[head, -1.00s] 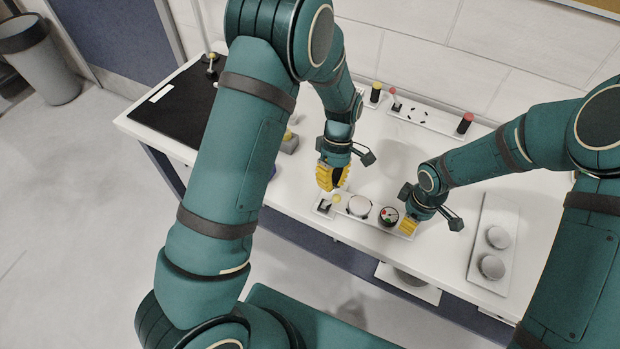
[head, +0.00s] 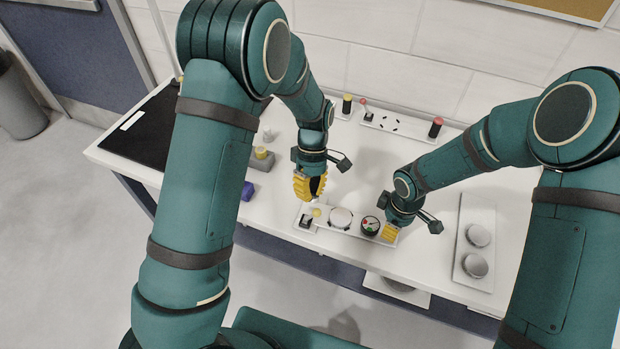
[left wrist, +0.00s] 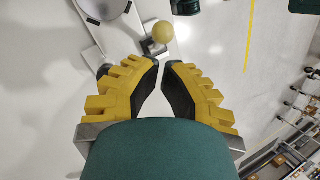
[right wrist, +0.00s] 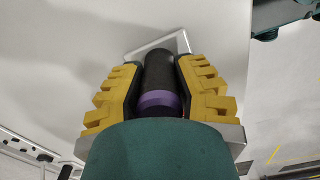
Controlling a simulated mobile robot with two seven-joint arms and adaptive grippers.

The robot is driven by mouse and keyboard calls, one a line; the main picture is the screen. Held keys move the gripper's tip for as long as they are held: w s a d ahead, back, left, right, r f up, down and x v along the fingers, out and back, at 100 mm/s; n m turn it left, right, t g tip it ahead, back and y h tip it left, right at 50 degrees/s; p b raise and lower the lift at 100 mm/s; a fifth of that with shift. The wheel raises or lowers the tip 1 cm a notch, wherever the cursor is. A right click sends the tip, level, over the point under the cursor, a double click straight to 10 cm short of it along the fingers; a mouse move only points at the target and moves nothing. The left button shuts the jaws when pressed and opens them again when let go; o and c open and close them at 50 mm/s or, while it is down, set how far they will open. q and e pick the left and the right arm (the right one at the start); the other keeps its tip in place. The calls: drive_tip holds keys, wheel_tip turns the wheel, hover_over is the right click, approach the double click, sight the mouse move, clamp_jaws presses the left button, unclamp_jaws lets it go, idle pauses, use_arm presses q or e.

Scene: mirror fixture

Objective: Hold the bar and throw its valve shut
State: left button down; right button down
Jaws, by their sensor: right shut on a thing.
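The bar (head: 322,228) is a pale narrow plate near the table's front edge. It carries a valve lever with a yellow ball knob (head: 316,212), a round metal disc (head: 341,218) and a gauge (head: 370,225). My right gripper (head: 390,232) is at the bar's right end, shut on a black grip with a purple band (right wrist: 158,85). My left gripper (head: 310,186) is just behind the knob in the head view, empty and apart from it. In the left wrist view the knob (left wrist: 163,32) is beyond the fingertips, which have a narrow gap between them.
Behind, a second plate (head: 395,124) has a red-knobbed lever (head: 364,103) and a red-capped post (head: 437,127). A plate with two round knobs (head: 462,225) lies right. A grey block with a yellow button (head: 262,158), a purple object (head: 247,190) and a black mat (head: 150,135) are left.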

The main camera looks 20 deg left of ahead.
use_arm(q)
drive_tip(key=w+v, duration=0.1)
drive_tip(key=v, duration=1.2)
drive_tip(key=shift+a+f, duration=0.25)
drive_tip(key=shift+a, duration=0.15)
drive_tip(key=shift+s+f, duration=0.1)
drive_tip(key=shift+s, duration=0.05)
